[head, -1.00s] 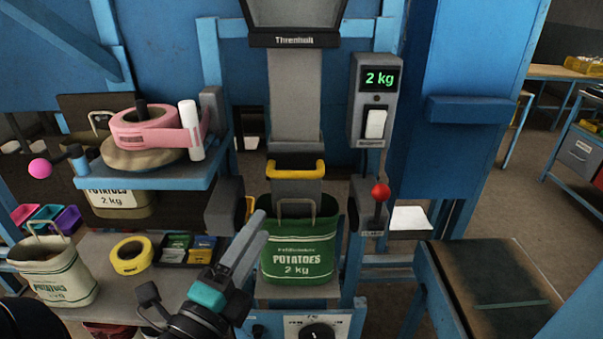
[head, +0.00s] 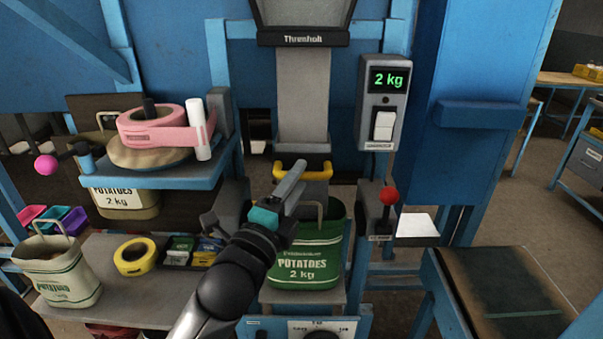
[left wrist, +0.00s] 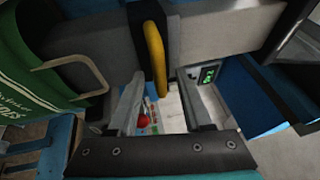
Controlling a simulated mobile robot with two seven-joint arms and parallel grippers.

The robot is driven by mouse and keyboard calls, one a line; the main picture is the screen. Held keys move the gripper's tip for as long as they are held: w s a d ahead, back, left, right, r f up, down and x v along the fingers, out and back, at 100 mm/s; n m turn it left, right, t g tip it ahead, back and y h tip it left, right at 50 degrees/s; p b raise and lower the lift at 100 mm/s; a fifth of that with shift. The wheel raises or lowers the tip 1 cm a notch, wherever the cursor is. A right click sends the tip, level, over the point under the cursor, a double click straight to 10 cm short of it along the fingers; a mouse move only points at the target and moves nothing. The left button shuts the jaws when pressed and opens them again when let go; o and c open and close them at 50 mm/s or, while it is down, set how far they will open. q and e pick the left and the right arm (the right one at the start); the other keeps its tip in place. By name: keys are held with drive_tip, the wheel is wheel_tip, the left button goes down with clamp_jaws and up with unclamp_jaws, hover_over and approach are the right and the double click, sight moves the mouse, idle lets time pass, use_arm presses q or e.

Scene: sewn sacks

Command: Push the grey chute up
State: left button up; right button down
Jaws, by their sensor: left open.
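The grey chute (head: 303,100) hangs upright in the middle of the blue machine. A yellow handle (head: 318,176) crosses its lower end. It also shows in the left wrist view (left wrist: 154,55). My right gripper is not in view.
A display box (head: 383,102) reading 2 kg and a red-knobbed lever (head: 389,196) are right of the chute. A blue shelf (head: 150,178) with pink tape is on the left. A cream sack (head: 58,271) and yellow tape (head: 135,256) sit on the lower left table.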

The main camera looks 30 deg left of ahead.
use_arm(q)
drive_tip(key=shift+x, duration=1.1)
clamp_jaws()
idle(0.8)
